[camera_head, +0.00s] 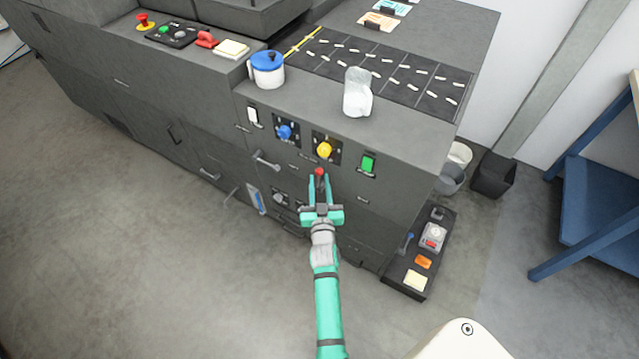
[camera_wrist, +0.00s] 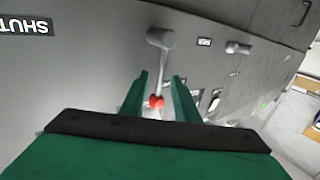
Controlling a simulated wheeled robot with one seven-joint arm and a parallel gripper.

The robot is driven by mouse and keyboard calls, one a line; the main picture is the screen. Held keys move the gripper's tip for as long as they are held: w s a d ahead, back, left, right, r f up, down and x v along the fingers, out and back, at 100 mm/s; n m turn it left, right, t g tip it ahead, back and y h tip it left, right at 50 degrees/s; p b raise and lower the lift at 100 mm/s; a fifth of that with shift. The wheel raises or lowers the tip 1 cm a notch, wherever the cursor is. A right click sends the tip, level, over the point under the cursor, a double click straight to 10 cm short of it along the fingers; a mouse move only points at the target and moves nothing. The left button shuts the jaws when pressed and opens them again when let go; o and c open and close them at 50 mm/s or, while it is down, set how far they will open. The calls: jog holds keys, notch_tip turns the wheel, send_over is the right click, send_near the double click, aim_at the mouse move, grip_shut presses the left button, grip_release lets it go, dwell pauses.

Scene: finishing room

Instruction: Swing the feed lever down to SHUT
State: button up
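The feed lever is a thin grey rod with a red ball knob (camera_head: 319,171) on the front of the dark grey machine. In the wrist view its grey pivot (camera_wrist: 160,38) is at the top, and the rod runs down the picture to the red knob (camera_wrist: 155,101). My gripper (camera_head: 319,180) is at the knob. In the wrist view, my gripper (camera_wrist: 160,77) is open, with one finger on each side of the knob and rod. Gaps show beside the knob. A SHUT label (camera_wrist: 27,26) appears upside down at the upper left.
A blue knob (camera_head: 284,132), a yellow knob (camera_head: 324,150) and a green switch (camera_head: 367,163) are on the panel near the lever. The floor at left is clear.

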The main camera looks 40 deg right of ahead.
grip_shut()
